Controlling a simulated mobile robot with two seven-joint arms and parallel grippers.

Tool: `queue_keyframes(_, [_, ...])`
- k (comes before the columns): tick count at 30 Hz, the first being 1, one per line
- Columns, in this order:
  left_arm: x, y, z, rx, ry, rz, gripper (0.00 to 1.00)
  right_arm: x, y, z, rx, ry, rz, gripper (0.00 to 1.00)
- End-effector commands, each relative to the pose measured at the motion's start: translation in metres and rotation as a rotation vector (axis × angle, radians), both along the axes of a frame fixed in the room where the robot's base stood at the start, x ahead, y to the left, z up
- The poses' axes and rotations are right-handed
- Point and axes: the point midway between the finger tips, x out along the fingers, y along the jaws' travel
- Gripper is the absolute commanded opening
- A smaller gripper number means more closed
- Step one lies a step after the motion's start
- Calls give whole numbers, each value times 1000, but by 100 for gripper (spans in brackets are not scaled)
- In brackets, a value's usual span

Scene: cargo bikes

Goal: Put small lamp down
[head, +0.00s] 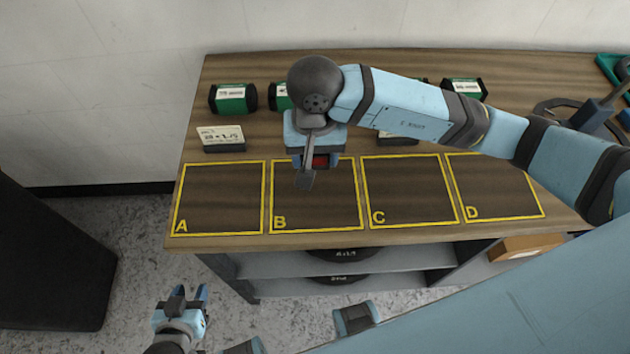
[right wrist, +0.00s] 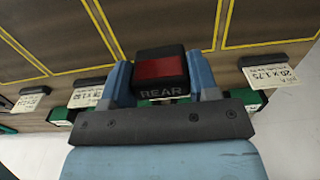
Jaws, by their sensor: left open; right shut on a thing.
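The small lamp (right wrist: 160,70) is black with a red lens and the word REAR on it. In the right wrist view it sits between the two blue fingers of my right gripper (right wrist: 160,82), which is shut on it. In the head view my right gripper (head: 316,160) is over the back edge of square B (head: 285,224), and only a little of the lamp's red (head: 321,161) shows. I cannot tell whether the lamp touches the wood. My left gripper (head: 184,298) is open and empty, in front of the bench and over the floor.
The wooden bench (head: 400,62) has yellow squares A (head: 220,195), C (head: 408,190) and D (head: 495,185), all bare. Green boxes (head: 233,98) and size cards (head: 221,137) stand behind them. Dark tools lie at the right end. A shelf below holds dark round things.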

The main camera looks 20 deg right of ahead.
Motion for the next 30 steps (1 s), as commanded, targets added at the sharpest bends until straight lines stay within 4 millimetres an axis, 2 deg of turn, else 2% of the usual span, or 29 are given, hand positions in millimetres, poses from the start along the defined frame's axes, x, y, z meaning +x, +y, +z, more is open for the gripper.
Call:
queue_keyframes(3, [-1,1,1,4,1,-1,43,-1,0,-31,-1,7,-2,28])
queue_keyframes(7, [-2,2,-2,7,6,-1,43,-1,0,-53,-1,3,-2,28])
queue_keyframes(14, [-2,2,-3,10,10,-1,43,0,0,-70,0,2,0,28])
queue_keyframes(21, [-1,2,3,7,4,0,43,-1,0,-100,1,2,0,28])
queue_keyframes(30, [0,2,2,5,-1,-1,43,0,0,-104,1,-1,2,28])
